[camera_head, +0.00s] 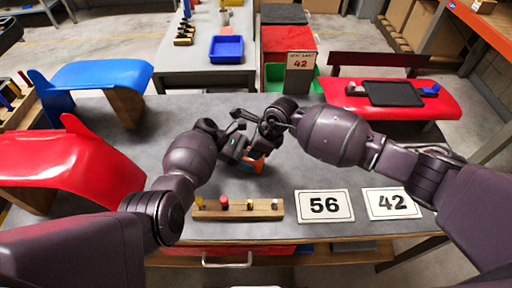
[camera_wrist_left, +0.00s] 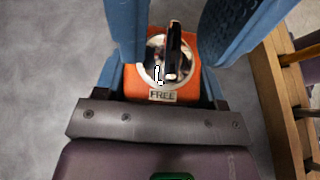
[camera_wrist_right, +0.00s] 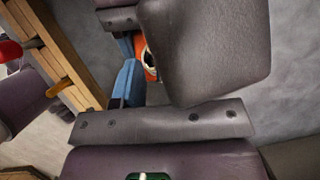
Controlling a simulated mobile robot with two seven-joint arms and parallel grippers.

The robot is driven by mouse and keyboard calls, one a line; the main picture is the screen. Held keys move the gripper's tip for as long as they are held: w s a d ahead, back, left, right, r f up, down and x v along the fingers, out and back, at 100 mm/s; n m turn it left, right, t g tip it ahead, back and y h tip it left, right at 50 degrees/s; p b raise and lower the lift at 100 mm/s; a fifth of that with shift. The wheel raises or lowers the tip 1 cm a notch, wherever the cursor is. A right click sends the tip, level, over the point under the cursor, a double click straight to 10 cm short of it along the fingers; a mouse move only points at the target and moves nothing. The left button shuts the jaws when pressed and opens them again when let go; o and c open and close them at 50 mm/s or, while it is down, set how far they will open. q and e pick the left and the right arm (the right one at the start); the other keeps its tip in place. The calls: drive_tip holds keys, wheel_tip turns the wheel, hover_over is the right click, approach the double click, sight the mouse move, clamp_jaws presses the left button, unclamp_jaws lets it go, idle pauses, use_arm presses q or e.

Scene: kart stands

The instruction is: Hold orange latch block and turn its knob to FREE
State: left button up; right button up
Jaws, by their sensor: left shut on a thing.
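The orange latch block (camera_head: 257,164) is on the grey table (camera_head: 120,165); in the left wrist view the block (camera_wrist_left: 135,78) sits between the blue fingers of my left gripper (camera_wrist_left: 165,45), shut on it. The block's round silver dial carries a dark knob (camera_wrist_left: 174,50), its bar pointing up, away from the FREE label (camera_wrist_left: 162,96) below the dial. My right gripper (camera_head: 262,125) is above and beside the block. In the right wrist view a large grey part hides much of the block (camera_wrist_right: 140,50), and the right jaw opening cannot be made out.
A wooden rack with coloured pegs (camera_head: 238,209) lies nearer on the table, beside cards 56 (camera_head: 325,206) and 42 (camera_head: 393,203). Red (camera_head: 60,165) and blue (camera_head: 100,75) curved panels are at left. A red panel with a black tray (camera_head: 392,94) is at the back right.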

drive_tip(key=shift+a+f, duration=0.1)
drive_tip(key=shift+f, duration=0.1)
clamp_jaws()
drive_tip(key=shift+s+m, duration=0.1)
drive_tip(key=shift+m, duration=0.5)
unclamp_jaws()
drive_tip(key=shift+r, duration=0.1)
drive_tip(key=v, duration=1.2)
drive_tip(key=shift+s, duration=0.2)
